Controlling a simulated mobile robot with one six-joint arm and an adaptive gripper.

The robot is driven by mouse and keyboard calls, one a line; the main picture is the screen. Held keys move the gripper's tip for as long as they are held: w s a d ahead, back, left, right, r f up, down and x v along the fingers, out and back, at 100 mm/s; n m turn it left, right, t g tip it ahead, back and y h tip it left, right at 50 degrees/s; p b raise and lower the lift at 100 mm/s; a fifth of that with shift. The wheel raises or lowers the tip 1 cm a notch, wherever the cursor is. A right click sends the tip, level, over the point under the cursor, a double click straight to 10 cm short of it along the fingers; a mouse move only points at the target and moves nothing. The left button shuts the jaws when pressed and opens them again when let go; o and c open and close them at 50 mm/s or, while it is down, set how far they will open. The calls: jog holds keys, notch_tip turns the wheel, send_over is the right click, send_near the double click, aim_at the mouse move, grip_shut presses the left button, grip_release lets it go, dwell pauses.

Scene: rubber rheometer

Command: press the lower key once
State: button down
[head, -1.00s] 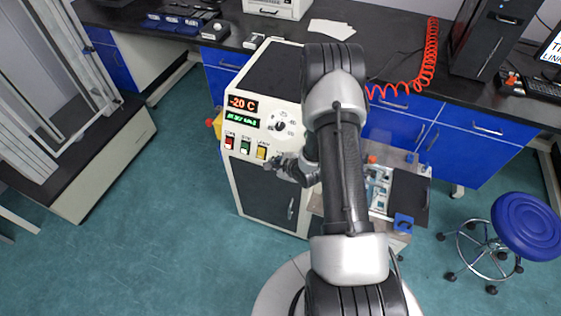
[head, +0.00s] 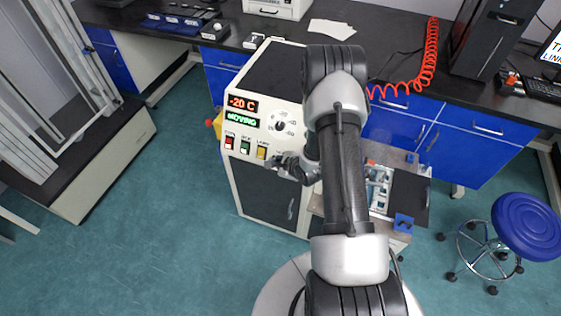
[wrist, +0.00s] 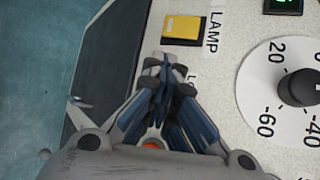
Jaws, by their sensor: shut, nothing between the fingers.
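The cream machine (head: 270,75) has a front panel with a row of keys. The lower key itself is hidden behind my gripper; only the start of its label, "Lo", shows beside the fingers in the wrist view. My gripper (wrist: 165,66) is shut and empty, with its fingertips at the panel just past the yellow LAMP key (wrist: 184,29). I cannot tell whether the tips touch the key. In the head view my gripper (head: 281,163) is right of the yellow key. The green display (head: 242,119) reads "MOVING" and the red display (head: 243,103) reads "-20 C".
A red key (head: 229,142) and a green key (head: 245,148) sit left of the yellow one. A dial (wrist: 298,88) is close by on the panel. A yellow-and-red knob (head: 215,126) sticks out at the machine's left. A blue stool (head: 527,222) stands at the right.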

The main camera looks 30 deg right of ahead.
jog(key=shift+s, duration=0.1)
jog(key=shift+s+a+r+p, duration=0.4)
jog(key=shift+a, duration=0.15)
jog(key=shift+s+a+r+p, duration=0.55)
jog(key=shift+s+a, duration=0.15)
jog(key=shift+a, duration=0.2)
jog(key=shift+s+a+r+p, duration=0.45)
jog(key=shift+s+a+r, duration=0.1)
jog(key=shift+s+a, duration=0.25)
jog(key=shift+w, duration=0.15)
jog(key=shift+r, duration=0.1)
